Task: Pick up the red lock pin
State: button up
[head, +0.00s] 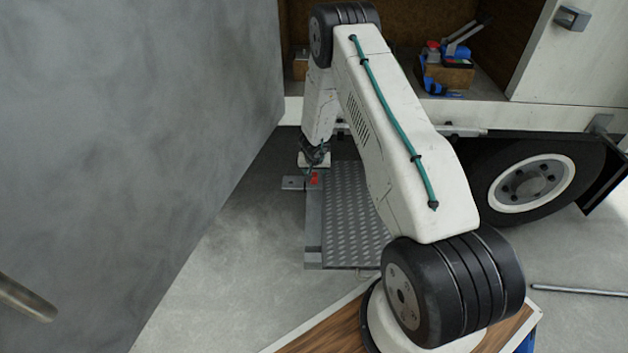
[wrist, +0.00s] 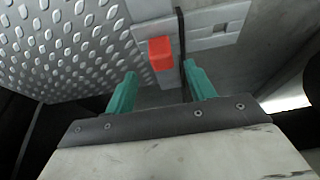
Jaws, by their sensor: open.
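The red lock pin (wrist: 160,54) shows in the wrist view as a red block on a grey metal bracket at the edge of a patterned metal plate (wrist: 60,45). In the head view the red pin (head: 314,178) is a small red spot just below the end of my arm. My gripper (wrist: 158,80) has two teal fingers spread apart with nothing between them. The pin lies beyond the fingertips, between their lines and nearer the left finger. In the head view the fingers are too small and dark to make out.
A thin dark strip (wrist: 181,35) stands right of the pin in the wrist view. In the head view a truck with a wheel (head: 530,185) and an open compartment holding tools (head: 447,68) is behind. A grey panel (head: 130,130) fills the left.

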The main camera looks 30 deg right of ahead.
aim_at(314, 174)
jog(key=x, duration=0.5)
jog(key=shift+a+f, duration=0.15)
jog(key=shift+a, duration=0.05)
jog(key=c, duration=1.1)
